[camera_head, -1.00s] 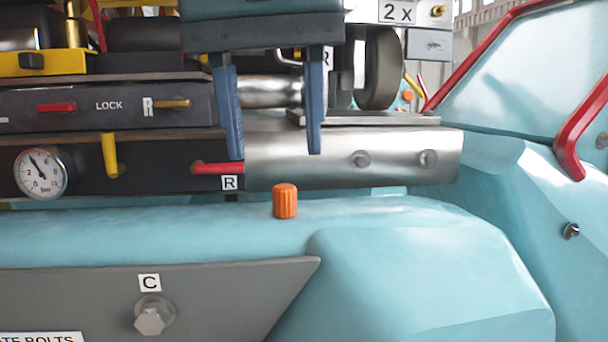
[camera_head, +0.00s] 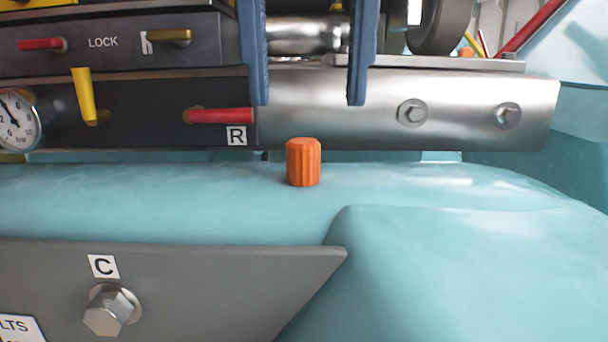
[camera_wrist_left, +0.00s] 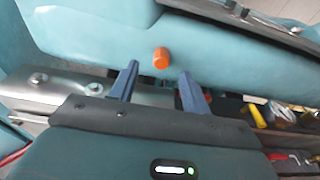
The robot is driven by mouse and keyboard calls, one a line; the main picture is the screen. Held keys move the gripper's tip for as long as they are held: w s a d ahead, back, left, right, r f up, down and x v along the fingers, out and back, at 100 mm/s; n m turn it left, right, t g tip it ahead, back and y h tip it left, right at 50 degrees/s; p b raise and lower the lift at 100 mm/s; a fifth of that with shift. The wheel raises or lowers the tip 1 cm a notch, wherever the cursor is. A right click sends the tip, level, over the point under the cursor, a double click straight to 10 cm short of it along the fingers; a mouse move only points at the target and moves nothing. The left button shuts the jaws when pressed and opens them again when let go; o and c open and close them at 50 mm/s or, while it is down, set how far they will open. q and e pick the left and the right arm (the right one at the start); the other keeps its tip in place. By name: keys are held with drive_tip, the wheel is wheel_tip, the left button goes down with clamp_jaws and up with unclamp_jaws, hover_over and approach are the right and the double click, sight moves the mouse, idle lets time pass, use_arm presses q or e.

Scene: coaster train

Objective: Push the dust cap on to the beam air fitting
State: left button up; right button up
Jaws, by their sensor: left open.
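The orange ribbed dust cap (camera_head: 303,162) stands upright on the light blue body, in front of the metal beam (camera_head: 470,112). It also shows in the left wrist view (camera_wrist_left: 161,58), a little beyond the fingertips. My left gripper (camera_head: 308,100) is open, its two blue fingers pointing down, above and to either side of the cap in the head view. Nothing is between the fingers, and they look apart from the cap. I cannot make out the beam air fitting. My right gripper is not in view.
A red lever (camera_head: 222,116) marked R, a yellow lever (camera_head: 84,95) and a gauge (camera_head: 16,122) are on the dark panel at left. A grey plate (camera_head: 200,290) with a bolt (camera_head: 110,310) lies in front. The blue surface right of the cap is clear.

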sight(303, 141)
use_arm(q)
drive_tip(key=shift+w+a+f+b, duration=0.1)
drive_tip(key=shift+w+f+b, duration=0.1)
drive_tip(key=shift+f, duration=0.7)
drive_tip(key=shift+w+f+b, duration=0.15)
drive_tip(key=shift+f+b, duration=0.1)
drive_tip(key=shift+f, duration=0.65)
drive_tip(key=shift+w+a+f+b, duration=0.1)
drive_tip(key=shift+w+f+b, duration=0.1)
drive_tip(key=shift+f, duration=0.7)
clamp_jaws()
